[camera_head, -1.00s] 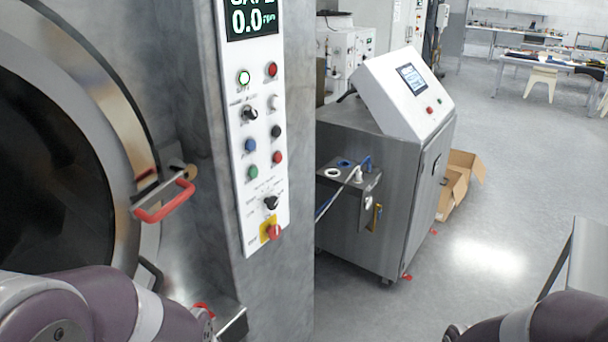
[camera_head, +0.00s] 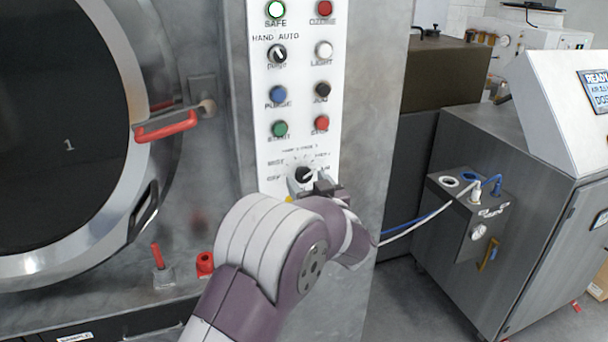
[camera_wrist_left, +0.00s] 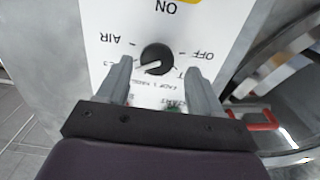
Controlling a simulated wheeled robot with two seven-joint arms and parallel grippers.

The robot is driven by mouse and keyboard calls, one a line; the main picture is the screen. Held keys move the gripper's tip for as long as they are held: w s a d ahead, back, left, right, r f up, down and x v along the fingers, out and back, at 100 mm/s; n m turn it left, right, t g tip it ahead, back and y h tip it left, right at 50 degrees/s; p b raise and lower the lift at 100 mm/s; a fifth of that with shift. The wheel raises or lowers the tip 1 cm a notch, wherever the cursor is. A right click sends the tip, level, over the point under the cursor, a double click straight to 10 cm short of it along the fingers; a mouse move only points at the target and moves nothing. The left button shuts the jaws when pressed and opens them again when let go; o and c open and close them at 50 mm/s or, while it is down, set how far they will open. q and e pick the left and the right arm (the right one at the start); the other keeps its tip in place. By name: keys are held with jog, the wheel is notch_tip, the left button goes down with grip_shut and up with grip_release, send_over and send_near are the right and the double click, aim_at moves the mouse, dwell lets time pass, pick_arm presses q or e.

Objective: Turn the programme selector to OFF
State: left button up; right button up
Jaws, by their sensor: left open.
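The programme selector is a black round knob (camera_head: 303,175) low on the white control panel. It also shows in the left wrist view (camera_wrist_left: 156,59), upside down, with a pale mark pointing to the lower left there. The OFF label (camera_wrist_left: 203,55) lies to the knob's right in that view and AIR to its left. My left gripper (camera_head: 314,184) is at the panel in front of the knob. In the left wrist view its two fingers (camera_wrist_left: 158,75) are open, one on each side of the knob, with gaps visible. Contact with the panel cannot be told. My right gripper is out of view.
Buttons and a HAND/AUTO switch (camera_head: 277,54) sit above the selector. My arm covers the panel's lower end. A round door with a red handle (camera_head: 166,127) is at the left. A grey cabinet (camera_head: 530,230) with hoses stands right, across a gap.

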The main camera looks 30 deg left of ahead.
aim_at(302, 173)
pick_arm(q)
jog(key=shift+w+a, duration=0.65)
jog(key=shift+w, duration=0.35)
jog(key=shift+w+a, duration=0.1)
jog(key=shift+w, duration=0.05)
jog(key=shift+a, duration=0.15)
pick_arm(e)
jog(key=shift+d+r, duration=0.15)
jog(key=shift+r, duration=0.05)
pick_arm(q)
jog(key=shift+a, duration=0.1)
jog(key=shift+c, duration=0.3)
jog(key=c, duration=0.9)
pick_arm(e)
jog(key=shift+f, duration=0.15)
